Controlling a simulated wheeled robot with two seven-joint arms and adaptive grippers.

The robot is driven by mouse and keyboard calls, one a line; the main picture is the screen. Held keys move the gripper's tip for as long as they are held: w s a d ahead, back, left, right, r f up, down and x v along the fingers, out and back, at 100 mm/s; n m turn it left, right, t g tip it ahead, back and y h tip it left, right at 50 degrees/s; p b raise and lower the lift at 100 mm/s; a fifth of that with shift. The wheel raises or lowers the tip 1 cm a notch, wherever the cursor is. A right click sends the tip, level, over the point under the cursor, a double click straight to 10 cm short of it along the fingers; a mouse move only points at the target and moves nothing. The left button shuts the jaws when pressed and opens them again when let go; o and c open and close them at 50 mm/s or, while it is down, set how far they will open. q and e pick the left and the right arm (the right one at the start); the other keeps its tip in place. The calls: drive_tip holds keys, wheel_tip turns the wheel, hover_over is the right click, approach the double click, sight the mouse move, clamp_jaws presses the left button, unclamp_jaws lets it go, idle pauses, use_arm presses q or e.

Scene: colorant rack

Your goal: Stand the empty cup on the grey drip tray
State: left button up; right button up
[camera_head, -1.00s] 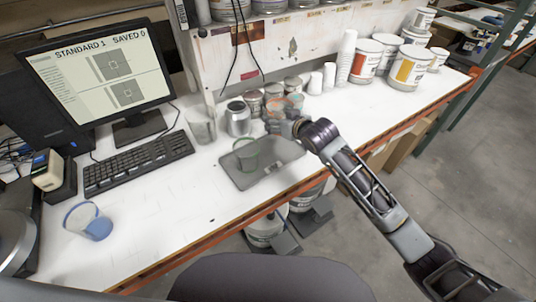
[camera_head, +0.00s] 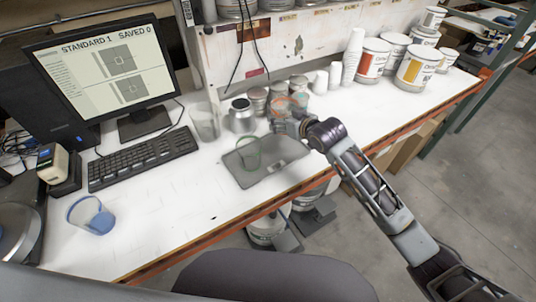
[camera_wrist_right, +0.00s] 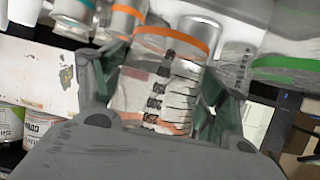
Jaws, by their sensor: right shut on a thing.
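The grey drip tray (camera_head: 284,153) lies on the white bench. A clear cup with a green rim (camera_head: 248,154) stands on its left part. My right gripper (camera_head: 285,118) is just beyond the tray's far edge, shut on a clear cup with an orange rim (camera_head: 284,103). In the right wrist view this orange-rimmed cup (camera_wrist_right: 165,85) sits between the fingers of the gripper (camera_wrist_right: 160,100), with dark graduation marks on its wall. It looks clear, but I cannot see its inside well. My left gripper is not in view.
A larger clear cup (camera_head: 205,121) and a silver can (camera_head: 241,116) stand left of the gripper. Small tins (camera_head: 258,100) stand behind. A blue-rimmed cup with blue contents (camera_head: 98,220) is at the front left. The tray's right part is bare.

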drive_tip(key=shift+f, duration=3.15)
drive_tip(key=shift+f+p, duration=0.4)
drive_tip(key=shift+f, duration=1.45)
drive_tip(key=shift+f, duration=0.15)
drive_tip(key=o, duration=1)
drive_tip(key=shift+r, duration=0.2)
drive_tip(key=shift+b+v, duration=0.35)
drive_tip(key=shift+v, duration=5.65)
